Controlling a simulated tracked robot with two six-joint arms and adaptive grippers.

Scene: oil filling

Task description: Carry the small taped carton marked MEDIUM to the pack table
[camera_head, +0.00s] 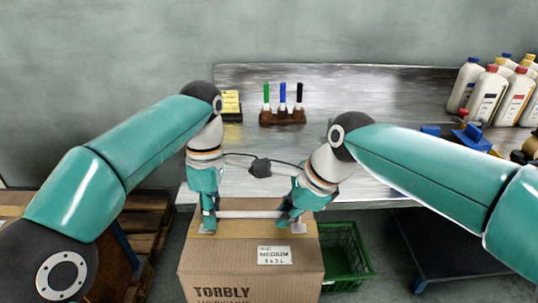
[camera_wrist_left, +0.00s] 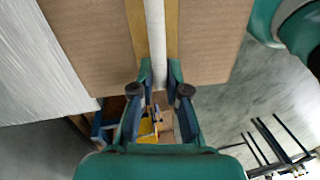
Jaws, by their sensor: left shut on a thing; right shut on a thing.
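A brown taped carton (camera_head: 250,260) printed TORBLY fills the bottom middle of the head view, in front of the metal table. Its white label (camera_head: 274,255) is too small to read. A white bar (camera_head: 249,214) runs along its top over the tan tape; it also shows in the left wrist view (camera_wrist_left: 154,40). My left gripper (camera_head: 208,222) is shut on this bar near its left end, and its fingers (camera_wrist_left: 160,88) straddle the bar in the wrist view. My right gripper (camera_head: 291,221) is shut on the bar near its right end. The carton's underside is hidden.
The metal table (camera_head: 350,175) behind holds a pen stand (camera_head: 283,117), a yellow note block (camera_head: 231,105) and several white bottles (camera_head: 487,97) at right. A green crate (camera_head: 345,258) stands beside the carton. A wooden pallet (camera_head: 150,222) lies at left.

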